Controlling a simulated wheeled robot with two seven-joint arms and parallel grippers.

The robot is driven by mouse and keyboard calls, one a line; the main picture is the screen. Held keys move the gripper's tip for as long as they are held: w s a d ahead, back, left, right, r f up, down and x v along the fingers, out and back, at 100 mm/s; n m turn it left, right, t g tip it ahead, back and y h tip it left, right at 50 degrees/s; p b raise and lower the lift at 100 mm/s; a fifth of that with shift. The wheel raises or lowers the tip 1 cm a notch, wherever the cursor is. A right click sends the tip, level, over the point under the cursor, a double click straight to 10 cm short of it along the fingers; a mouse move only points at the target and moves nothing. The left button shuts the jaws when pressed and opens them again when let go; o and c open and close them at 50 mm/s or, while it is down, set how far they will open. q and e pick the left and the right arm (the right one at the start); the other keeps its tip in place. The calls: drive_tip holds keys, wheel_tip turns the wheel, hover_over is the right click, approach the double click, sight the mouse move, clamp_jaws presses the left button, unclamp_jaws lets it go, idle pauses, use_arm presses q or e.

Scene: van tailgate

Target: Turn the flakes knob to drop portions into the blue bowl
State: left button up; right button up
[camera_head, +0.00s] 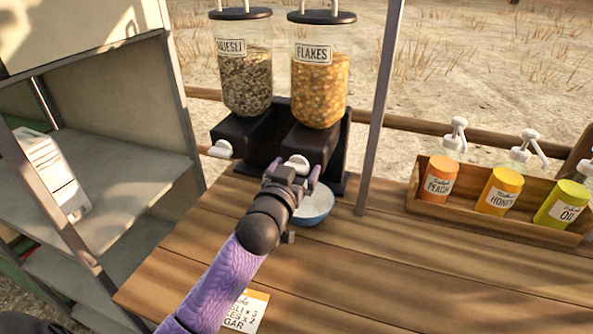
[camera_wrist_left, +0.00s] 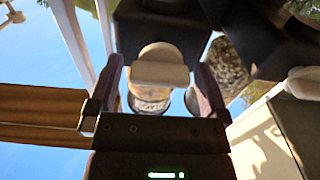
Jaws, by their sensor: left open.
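The flakes dispenser (camera_head: 319,85) is a clear jar of orange-yellow flakes with a black lid and base. Its white knob (camera_head: 296,162) points toward me. My left gripper (camera_head: 292,177) is open right at this knob. In the left wrist view the pale knob (camera_wrist_left: 160,74) sits between the two open fingers, with gaps on both sides. The blue bowl (camera_head: 318,216) stands on the wooden counter below the flakes outlet, partly hidden by my gripper. It has pale content or a pale inside; I cannot tell which. My right gripper is out of view.
The muesli dispenser (camera_head: 244,80) with its own white knob (camera_head: 220,149) stands left of the flakes. A grey post (camera_head: 380,105) rises close on the right. A wooden rack (camera_head: 480,218) holds pump bottles. A card (camera_head: 246,312) lies at the front. The right counter is clear.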

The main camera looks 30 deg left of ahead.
use_arm(q)
drive_tip(key=shift+w, duration=0.3)
drive_tip(key=c, duration=1.1)
